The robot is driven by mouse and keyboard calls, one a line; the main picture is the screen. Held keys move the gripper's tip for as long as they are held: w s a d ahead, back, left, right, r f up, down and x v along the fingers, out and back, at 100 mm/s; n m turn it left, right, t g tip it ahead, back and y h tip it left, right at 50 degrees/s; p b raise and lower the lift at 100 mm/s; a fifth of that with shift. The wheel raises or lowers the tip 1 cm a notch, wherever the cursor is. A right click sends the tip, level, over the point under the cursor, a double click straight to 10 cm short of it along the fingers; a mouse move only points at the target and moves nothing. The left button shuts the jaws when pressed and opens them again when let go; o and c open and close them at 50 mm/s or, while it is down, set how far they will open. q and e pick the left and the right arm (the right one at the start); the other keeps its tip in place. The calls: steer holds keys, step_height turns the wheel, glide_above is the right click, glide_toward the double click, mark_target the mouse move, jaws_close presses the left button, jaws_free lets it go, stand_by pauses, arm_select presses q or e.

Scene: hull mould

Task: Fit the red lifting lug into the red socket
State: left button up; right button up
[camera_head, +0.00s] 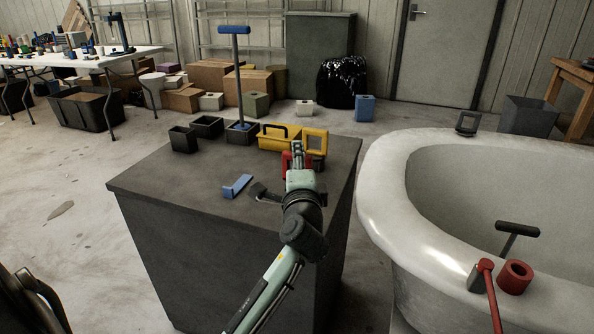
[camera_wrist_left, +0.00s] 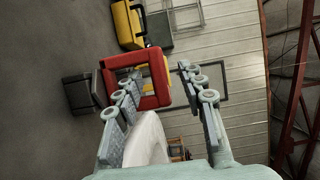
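The red lifting lug (camera_wrist_left: 162,76) is a square frame in the left wrist view. In the head view only a sliver of red (camera_head: 286,161) shows beside my left gripper (camera_head: 300,155), above the dark block's right part. My left gripper's fingers (camera_wrist_left: 165,95) are apart. One finger overlaps the frame's opening, and a side bar shows between the fingers. I cannot tell whether they touch it. A thick red ring with a round hole (camera_head: 515,277) sits on the white mould's rim at right; it may be the red socket. My right gripper is out of view.
The dark block (camera_head: 150,195) carries a yellow box (camera_head: 280,142), a yellow frame (camera_head: 315,142), a blue bracket (camera_head: 237,186) and a blue T-handle (camera_head: 235,30). A red-handled tool (camera_head: 488,285) and black T-handle (camera_head: 517,230) stand near the ring. A floor gap separates block and mould (camera_head: 400,220).

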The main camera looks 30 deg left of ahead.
arm_select(q)
steer(key=shift+x, duration=0.9)
steer(key=shift+c, duration=0.4)
steer(key=shift+s, duration=0.1)
jaws_close()
